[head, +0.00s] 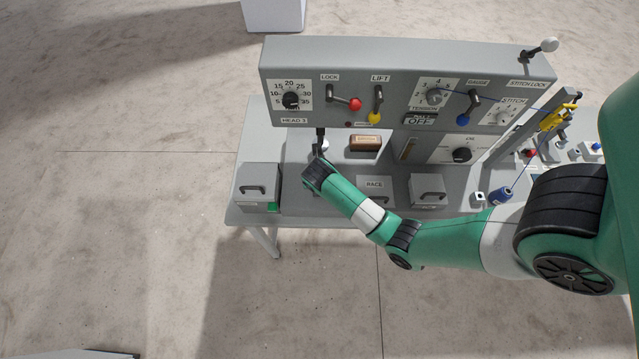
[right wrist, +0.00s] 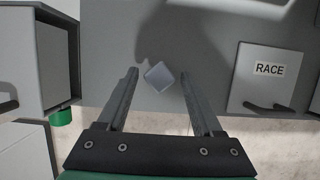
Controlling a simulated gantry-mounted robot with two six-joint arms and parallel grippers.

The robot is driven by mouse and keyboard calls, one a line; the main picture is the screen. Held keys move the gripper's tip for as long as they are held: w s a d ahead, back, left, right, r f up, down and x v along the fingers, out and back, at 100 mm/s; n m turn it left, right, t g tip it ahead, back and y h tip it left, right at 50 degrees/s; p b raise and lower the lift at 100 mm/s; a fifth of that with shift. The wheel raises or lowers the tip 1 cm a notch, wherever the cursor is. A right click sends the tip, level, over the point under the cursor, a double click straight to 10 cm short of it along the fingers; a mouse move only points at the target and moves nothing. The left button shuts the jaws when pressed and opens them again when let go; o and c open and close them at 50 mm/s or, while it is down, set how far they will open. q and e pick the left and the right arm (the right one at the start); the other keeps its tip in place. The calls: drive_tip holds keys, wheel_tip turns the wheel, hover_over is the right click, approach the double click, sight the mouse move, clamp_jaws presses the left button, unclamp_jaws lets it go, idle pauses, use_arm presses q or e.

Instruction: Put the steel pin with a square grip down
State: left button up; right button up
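In the right wrist view the pale square grip of the steel pin (right wrist: 159,76) shows from above, turned at an angle, over the grey table top (right wrist: 205,40). My right gripper (right wrist: 159,75) is open; a gap shows between the grip and each finger. The pin's shank is hidden under its grip, and I cannot tell its height above the table. In the head view my right arm reaches in from the right to the table, and its wrist (head: 317,174) hides the fingers and pin. My left gripper is not in view.
A grey box (head: 258,183) with a handle stands left of my wrist, beside a green item (head: 272,207). The RACE box (head: 374,187) stands to the right. A brown block (head: 366,143) lies behind. The control panel (head: 390,80) with levers and dials overhangs the back.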

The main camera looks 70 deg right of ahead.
drive_tip(key=shift+o, duration=0.7)
drive_tip(key=shift+r, duration=0.3)
drive_tip(key=p+v, duration=0.3)
drive_tip(key=v, duration=0.8)
drive_tip(key=shift+a+r, duration=0.15)
drive_tip(key=shift+r, duration=0.2)
